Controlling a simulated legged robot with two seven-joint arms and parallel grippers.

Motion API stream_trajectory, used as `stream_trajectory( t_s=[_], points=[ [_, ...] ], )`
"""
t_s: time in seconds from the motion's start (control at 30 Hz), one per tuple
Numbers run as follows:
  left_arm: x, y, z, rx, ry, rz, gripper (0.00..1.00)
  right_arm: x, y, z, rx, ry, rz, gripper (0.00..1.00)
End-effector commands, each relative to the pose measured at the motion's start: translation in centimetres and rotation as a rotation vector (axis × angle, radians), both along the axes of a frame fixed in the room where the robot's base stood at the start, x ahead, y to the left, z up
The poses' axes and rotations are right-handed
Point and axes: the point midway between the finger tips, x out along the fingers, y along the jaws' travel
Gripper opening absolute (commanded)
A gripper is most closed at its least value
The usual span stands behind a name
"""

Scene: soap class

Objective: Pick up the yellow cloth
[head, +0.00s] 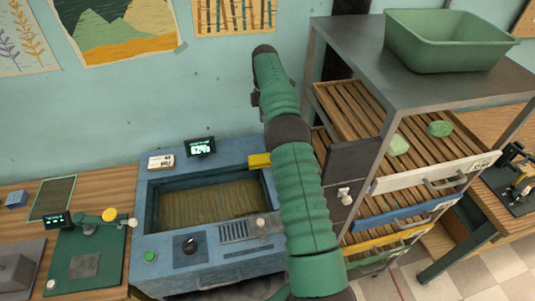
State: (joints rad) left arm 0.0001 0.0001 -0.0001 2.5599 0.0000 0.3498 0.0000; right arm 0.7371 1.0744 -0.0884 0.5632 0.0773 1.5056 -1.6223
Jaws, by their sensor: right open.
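A small yellow item (259,160) lies at the back right rim of the blue basin unit (160,235). My right arm partly hides it, and I cannot tell for sure that it is the cloth. My green right arm rises through the middle of the head view. Its dark end, with my right gripper (264,50), points up in front of the wall, apart from the yellow item. The fingers are small and hard to make out; the gripper is open. My left gripper is not in view.
A metal rack (345,45) with slatted drawers stands right, holding two green soap-like pieces (440,128) and a green tub (445,42) on top. A small display (201,147) stands behind the basin. A green device (85,250) is at left.

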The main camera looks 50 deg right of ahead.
Motion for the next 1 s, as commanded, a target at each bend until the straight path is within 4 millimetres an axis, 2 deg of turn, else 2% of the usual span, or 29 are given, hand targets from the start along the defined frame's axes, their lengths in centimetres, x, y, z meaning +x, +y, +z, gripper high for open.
stream_trajectory(
  t_s=[0.03, 0.13, 0.4, 0.53, 0.63, 0.73, 0.8, 1.0],
  points=[
    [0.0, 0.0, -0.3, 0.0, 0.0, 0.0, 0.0, -0.2, 0.0, -1.0, 0.002, 0.004, 0.0, 0.67],
    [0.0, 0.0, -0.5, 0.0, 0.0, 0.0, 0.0, -0.3, 0.0, -3.4, 0.005, 0.005, -0.002, 0.78],
    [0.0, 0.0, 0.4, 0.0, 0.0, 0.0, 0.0, -0.3, 0.0, -9.7, 0.002, 0.002, -0.004, 0.78],
    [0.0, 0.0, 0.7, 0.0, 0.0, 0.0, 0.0, -0.2, 0.1, -11.0, 0.001, 0.001, -0.004, 0.78],
    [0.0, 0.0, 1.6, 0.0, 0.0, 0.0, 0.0, -0.5, 0.4, -12.2, 0.001, 0.003, -0.004, 0.78],
    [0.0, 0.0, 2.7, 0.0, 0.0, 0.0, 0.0, -0.8, 0.6, -14.0, 0.002, 0.004, -0.006, 0.78],
    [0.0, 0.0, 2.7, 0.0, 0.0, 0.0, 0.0, -0.8, 0.4, -15.4, 0.001, 0.003, -0.006, 0.78],
    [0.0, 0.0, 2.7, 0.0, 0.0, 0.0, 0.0, -0.7, 0.3, -16.4, -0.001, -0.002, -0.006, 0.78]
  ],
)
